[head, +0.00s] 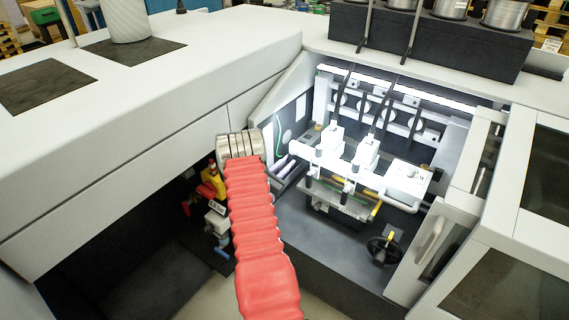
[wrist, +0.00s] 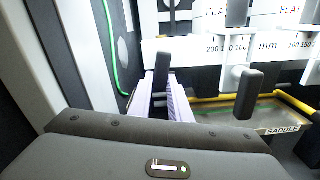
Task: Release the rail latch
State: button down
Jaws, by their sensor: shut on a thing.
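My gripper (wrist: 163,98) shows in the wrist view as two pale lilac fingers beyond its grey body. They are shut around the lower part of an upright dark lever, the rail latch (wrist: 162,65), at the left end of the white rail (wrist: 205,50) with the mm scale. The grip's lower part is hidden by the gripper body. In the head view the lilac fingers of my gripper (head: 282,164) reach into the machine by the left end of the white rail (head: 302,153); the latch is too small to make out there.
A second dark lever (wrist: 248,93) hangs on a white block right of the latch. A yellow bar (wrist: 225,96) and the SADDLE plate (wrist: 283,130) lie below. The machine's left side wall and green cable (wrist: 108,50) are close. A handwheel (head: 384,250) stands lower right.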

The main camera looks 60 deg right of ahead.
jog(key=shift+s+f+n, duration=0.1)
jog(key=shift+s+n, duration=0.1)
jog(key=shift+n, duration=0.45)
jog(key=shift+s+f+n, duration=0.1)
jog(key=shift+s+n, duration=0.1)
jog(key=shift+n, duration=0.45)
jog(key=c, duration=1.6)
grip_release()
jog(key=shift+r, duration=0.1)
jog(key=shift+c, duration=0.2)
jog(key=shift+a, duration=0.15)
jog(key=w+a, duration=0.2)
jog(key=a, duration=1.1)
jog(key=shift+a, duration=0.2)
jog(key=shift+w, duration=0.1)
